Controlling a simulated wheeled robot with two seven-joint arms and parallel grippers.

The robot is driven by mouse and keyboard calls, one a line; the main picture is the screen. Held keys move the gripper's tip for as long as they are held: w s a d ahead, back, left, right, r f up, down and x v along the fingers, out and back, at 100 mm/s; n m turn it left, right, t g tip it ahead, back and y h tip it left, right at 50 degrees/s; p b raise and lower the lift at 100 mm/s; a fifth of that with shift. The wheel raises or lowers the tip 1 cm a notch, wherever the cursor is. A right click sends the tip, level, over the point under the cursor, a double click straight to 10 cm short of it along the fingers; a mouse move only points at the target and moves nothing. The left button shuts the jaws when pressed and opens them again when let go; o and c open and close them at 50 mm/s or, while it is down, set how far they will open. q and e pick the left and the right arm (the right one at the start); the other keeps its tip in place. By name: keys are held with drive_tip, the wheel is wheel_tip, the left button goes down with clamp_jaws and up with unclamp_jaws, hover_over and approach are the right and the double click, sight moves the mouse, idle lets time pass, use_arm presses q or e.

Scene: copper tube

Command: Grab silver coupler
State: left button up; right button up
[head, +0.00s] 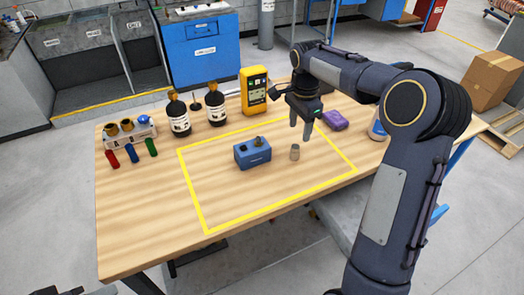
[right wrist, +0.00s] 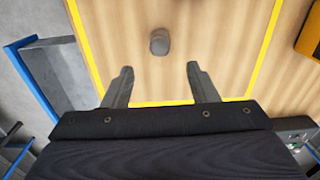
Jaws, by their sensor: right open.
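The silver coupler (head: 295,152), a small grey cylinder, stands on the wooden table inside the yellow outline, just right of a blue block (head: 253,153). In the right wrist view the coupler (right wrist: 159,42) lies beyond the fingertips, roughly centred between them. My right gripper (head: 300,131) is above the table, a little behind and above the coupler in the head view, fingers pointing down. Its fingers are apart with nothing between them; the right wrist view shows this gripper (right wrist: 160,70) open too. My left gripper is not in view.
Two dark bottles (head: 179,117) and a yellow meter (head: 254,90) stand along the back. A rack (head: 131,135) with red, blue and green pieces before it is at the left. A purple item (head: 335,120) lies right of the gripper. The table's front left is clear.

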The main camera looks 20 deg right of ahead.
sight(296, 146)
drive_tip(key=shift+w+a+f, duration=0.15)
drive_tip(key=shift+w+f, duration=0.05)
drive_tip(key=shift+f, duration=0.15)
drive_tip(key=f, duration=0.7)
drive_tip(key=shift+s+a+f, duration=0.15)
drive_tip(key=shift+s+f, duration=0.05)
drive_tip(key=shift+s, duration=0.05)
drive_tip(key=c, duration=1.1)
drive_tip(key=shift+r, duration=0.1)
